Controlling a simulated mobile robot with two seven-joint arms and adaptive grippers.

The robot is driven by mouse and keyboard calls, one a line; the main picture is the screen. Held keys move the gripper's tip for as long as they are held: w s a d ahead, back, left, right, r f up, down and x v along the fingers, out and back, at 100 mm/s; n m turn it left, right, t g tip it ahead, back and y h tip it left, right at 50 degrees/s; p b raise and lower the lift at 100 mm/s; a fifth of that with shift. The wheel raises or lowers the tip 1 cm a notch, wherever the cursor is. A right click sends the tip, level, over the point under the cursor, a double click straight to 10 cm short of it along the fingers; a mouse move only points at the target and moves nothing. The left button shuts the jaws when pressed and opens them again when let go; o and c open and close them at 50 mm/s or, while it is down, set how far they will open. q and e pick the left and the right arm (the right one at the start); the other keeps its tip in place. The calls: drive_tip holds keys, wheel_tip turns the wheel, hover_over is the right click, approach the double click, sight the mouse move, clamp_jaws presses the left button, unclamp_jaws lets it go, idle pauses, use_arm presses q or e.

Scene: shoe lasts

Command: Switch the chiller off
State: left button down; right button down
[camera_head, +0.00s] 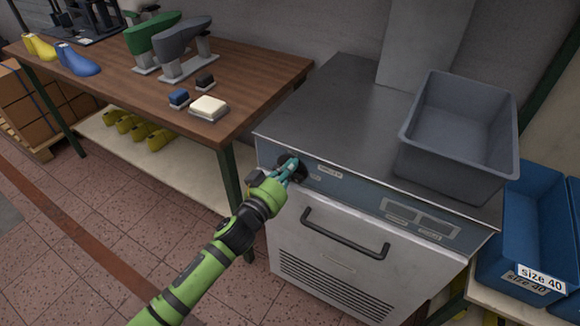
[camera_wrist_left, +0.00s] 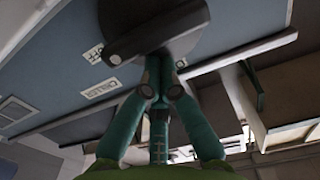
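The chiller (camera_head: 335,250) is a steel cabinet with a blue-grey front panel (camera_head: 345,187), a black bar handle (camera_head: 345,234) and lower vents. Its black rotary switch (camera_head: 302,173) is at the panel's left end, partly hidden by my left gripper (camera_head: 291,166). In the left wrist view the switch is a dark disc with a raised bar (camera_wrist_left: 150,32) lying aslant. An "OFF" label (camera_wrist_left: 93,53) is beside the bar's left end, with a "CHILLER" label (camera_wrist_left: 100,88) below. My left gripper's teal fingers (camera_wrist_left: 163,66) are drawn together at the bar's lower edge; contact is unclear. My right gripper is out of view.
A grey bin (camera_head: 455,135) stands on the chiller's top, with bare steel to its left. Blue "size 40" crates (camera_head: 520,245) are at the right. A wooden table (camera_head: 255,75) at the left holds shoe lasts and small blocks. The tiled floor in front is clear.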

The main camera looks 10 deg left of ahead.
use_arm(q)
drive_tip(key=p+v, duration=0.2)
drive_tip(key=v, duration=0.7)
idle(0.4)
drive_tip(key=s+a+f+n+g+y, duration=0.15)
drive_tip(key=s+f, duration=0.25)
drive_tip(key=f, duration=0.6)
drive_tip(key=s+a+f+g+y, duration=0.2)
drive_tip(key=s+a+f+g, duration=0.15)
drive_tip(key=f, duration=0.75)
drive_tip(key=s+a+f+g+y, duration=0.15)
drive_tip(key=s+f, duration=0.25)
drive_tip(key=f, duration=0.6)
drive_tip(key=s+a+f+g, duration=0.1)
drive_tip(key=s+f+g, duration=0.2)
drive_tip(key=s, duration=0.7)
drive_tip(key=s+a+f+g, duration=0.1)
drive_tip(key=s+f+g, duration=0.2)
drive_tip(key=s+f, duration=0.5)
drive_tip(key=s+a+f+g+y, duration=0.1)
drive_tip(key=s+f+g, duration=0.2)
drive_tip(key=s, duration=0.9)
wheel_tip(320, 180, down, 2)
drive_tip(key=shift+s+f, duration=0.2)
drive_tip(key=shift+s, duration=0.2)
drive_tip(key=shift+g, duration=0.25)
